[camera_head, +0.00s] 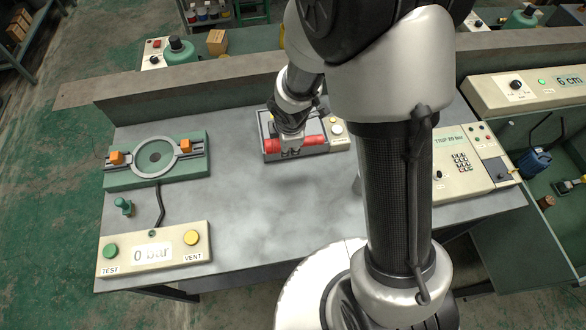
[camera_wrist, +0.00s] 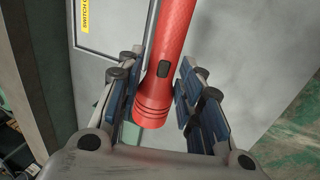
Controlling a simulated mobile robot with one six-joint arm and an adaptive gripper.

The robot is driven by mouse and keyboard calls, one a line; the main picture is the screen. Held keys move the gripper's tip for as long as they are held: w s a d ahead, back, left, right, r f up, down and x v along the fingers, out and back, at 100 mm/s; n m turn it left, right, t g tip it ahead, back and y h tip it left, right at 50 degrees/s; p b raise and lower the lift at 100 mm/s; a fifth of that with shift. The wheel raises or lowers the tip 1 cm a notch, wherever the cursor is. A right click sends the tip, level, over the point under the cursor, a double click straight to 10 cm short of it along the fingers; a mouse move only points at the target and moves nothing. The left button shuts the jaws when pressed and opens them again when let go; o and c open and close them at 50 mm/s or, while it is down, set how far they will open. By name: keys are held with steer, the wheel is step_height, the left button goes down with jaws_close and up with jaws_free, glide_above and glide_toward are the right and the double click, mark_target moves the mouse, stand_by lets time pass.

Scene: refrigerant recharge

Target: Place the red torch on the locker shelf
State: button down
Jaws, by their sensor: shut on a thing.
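The red torch (camera_head: 313,141) lies crosswise in my gripper (camera_head: 290,148) in the head view, above or at a grey open-topped case near the back of the table. In the wrist view the torch (camera_wrist: 158,85) runs up between the blue finger pads of my gripper (camera_wrist: 160,95), with its ribbed end towards the palm and a dark button on its side. My gripper is shut on the torch. I cannot make out the locker shelf for certain in either view.
The grey case (camera_head: 267,156) is beside a small cream control box (camera_head: 338,130). A green clamp fixture (camera_head: 120,180) and a 0 bar panel (camera_head: 152,252) stand at left. A keypad unit (camera_head: 462,175) stands at right. The table's middle (camera_head: 255,210) is clear. A grey panel (camera_wrist: 105,25) shows in the wrist view.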

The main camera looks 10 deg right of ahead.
step_height(320, 180, down, 16)
steer(key=b, duration=1.3)
steer(key=shift+w+f+b, duration=0.1)
steer(key=shift+b, duration=0.3)
steer(key=shift+f, duration=0.2)
steer(key=c, duration=1.1)
jaws_free()
steer(key=shift+r, duration=0.1)
steer(key=p+v, duration=0.8)
steer(key=v, duration=0.4)
steer(key=shift+r+p, duration=0.25)
steer(key=shift+p, duration=0.05)
